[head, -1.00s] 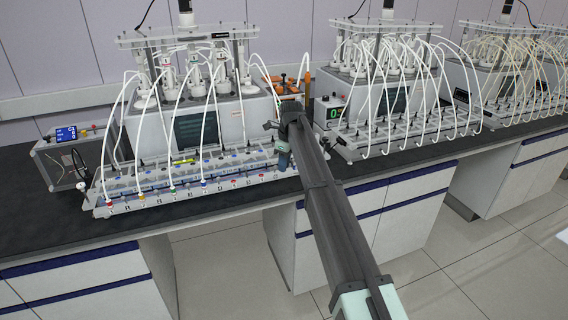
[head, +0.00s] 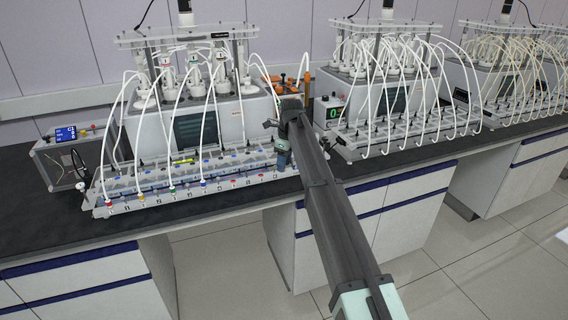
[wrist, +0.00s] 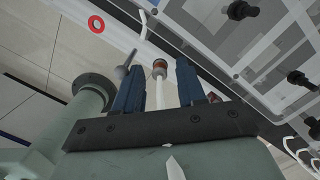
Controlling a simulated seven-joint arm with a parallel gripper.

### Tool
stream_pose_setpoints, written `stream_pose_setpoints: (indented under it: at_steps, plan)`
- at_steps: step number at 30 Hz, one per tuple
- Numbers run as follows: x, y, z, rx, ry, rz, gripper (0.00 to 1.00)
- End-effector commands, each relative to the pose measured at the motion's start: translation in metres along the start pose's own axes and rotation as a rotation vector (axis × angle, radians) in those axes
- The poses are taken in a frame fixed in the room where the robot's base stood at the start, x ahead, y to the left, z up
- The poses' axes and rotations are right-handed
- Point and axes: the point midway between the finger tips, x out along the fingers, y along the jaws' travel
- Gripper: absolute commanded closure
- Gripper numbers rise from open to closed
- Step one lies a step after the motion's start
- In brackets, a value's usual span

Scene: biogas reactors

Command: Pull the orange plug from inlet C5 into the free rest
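In the wrist view, my gripper (wrist: 160,62) has its two blue fingers apart. An orange-brown plug (wrist: 160,66) on a white tube shows in the gap near the fingertips, with room visible on both sides. I cannot tell whether the plug sits in an inlet. In the head view, my gripper (head: 283,158) is at the right end of the left reactor's front rail (head: 150,203) and hides what is there. Inlet C5 cannot be read, and I cannot pick out the free rest.
White tubes arch from the left reactor (head: 185,90) to its front rail. A red ring mark (wrist: 96,24) and a black knob (wrist: 240,10) are near the gripper. A second reactor's rail (head: 400,140) stands to the right. The dark bench front is clear.

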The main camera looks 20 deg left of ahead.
Motion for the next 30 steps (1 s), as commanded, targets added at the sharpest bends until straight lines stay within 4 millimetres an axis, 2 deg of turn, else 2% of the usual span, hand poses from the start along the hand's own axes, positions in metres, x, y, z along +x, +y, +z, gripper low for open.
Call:
stream_pose_setpoints:
  at_steps: [18,24,30]
  plan:
    - [-0.108,-0.002,0.000,0.001,-0.001,-0.005,0.54]
    - [-0.127,-0.002,0.000,0.002,-0.001,-0.005,0.54]
    - [-0.132,-0.002,0.000,0.002,0.000,-0.005,0.54]
